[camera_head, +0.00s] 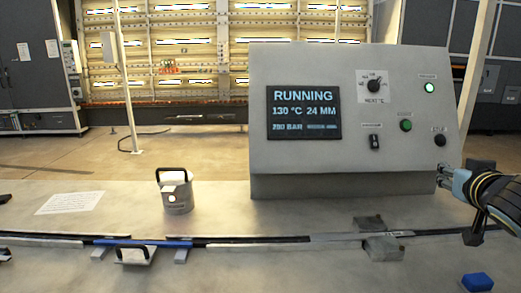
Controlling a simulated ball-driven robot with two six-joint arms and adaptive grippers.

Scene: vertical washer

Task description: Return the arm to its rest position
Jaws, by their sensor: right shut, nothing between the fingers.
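My right gripper (446,178) comes in from the right edge, in front of the lower right corner of the grey control panel (350,150). Its fingers are shut with nothing between them. Whether the fingertips touch the panel I cannot tell. The panel's screen (304,112) reads RUNNING, 130 °C and 24 MM. A green lamp (429,88) is lit at the panel's upper right, and a black button (440,140) sits just above the gripper.
A grey canister with a black handle (177,194) and a paper sheet (70,203) are on the table (120,215) at left. A blue block (477,282) lies at the lower right. A rail with a blue bar (140,243) crosses the front.

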